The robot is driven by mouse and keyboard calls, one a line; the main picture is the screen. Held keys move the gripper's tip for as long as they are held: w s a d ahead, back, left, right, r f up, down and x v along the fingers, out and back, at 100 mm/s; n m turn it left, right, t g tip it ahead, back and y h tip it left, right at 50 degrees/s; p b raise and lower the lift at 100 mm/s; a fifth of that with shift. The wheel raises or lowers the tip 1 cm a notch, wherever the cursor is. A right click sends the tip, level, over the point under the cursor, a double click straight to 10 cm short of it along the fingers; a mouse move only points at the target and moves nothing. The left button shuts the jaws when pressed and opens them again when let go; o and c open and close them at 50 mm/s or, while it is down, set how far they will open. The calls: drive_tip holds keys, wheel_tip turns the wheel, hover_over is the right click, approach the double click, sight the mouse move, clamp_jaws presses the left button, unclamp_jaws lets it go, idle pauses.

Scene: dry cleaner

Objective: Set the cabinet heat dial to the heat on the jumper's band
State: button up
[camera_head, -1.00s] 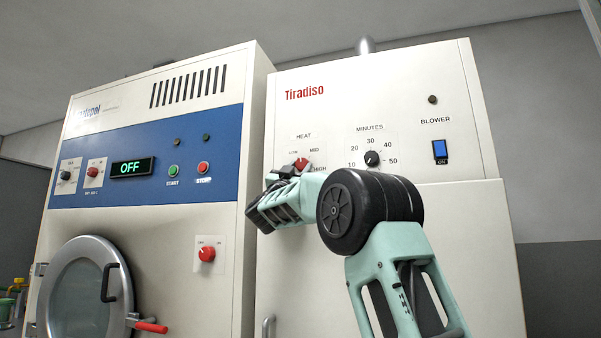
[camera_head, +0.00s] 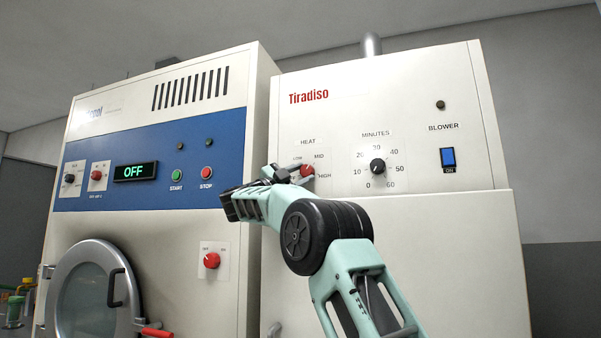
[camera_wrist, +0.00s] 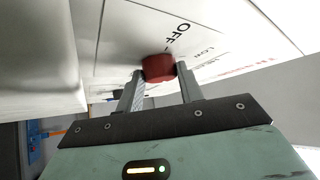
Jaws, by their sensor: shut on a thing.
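The red heat dial (camera_head: 306,171) is on the front of the white Tiradiso cabinet (camera_head: 410,100), with LOW, MID and HIGH printed around it. In the wrist view the red dial (camera_wrist: 158,67) sits between my two fingers, and OFF and LOW are readable on the panel beside it. My gripper (camera_head: 291,173) reaches it from the left and is shut on it; it also shows in the wrist view (camera_wrist: 160,73). The dial's pointer is not clear in either view. The jumper and its band are not in view.
Right of the heat dial are the minutes dial (camera_head: 377,166) and the blue blower switch (camera_head: 447,158), marked ON. On the left stands a blue-panelled machine (camera_head: 220,128) with a display reading OFF (camera_head: 135,171), a red knob (camera_head: 211,260) and a round door (camera_head: 98,290).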

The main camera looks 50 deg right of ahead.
drive_tip(key=shift+r, duration=0.1)
idle(0.3)
drive_tip(key=o, duration=1)
drive_tip(key=shift+d, duration=0.1)
drive_tip(key=b+v, duration=0.2)
drive_tip(key=v, duration=1.5)
drive_tip(key=shift+b, duration=0.3)
drive_tip(key=shift+w+a, duration=0.1)
drive_tip(key=shift+a, duration=0.1)
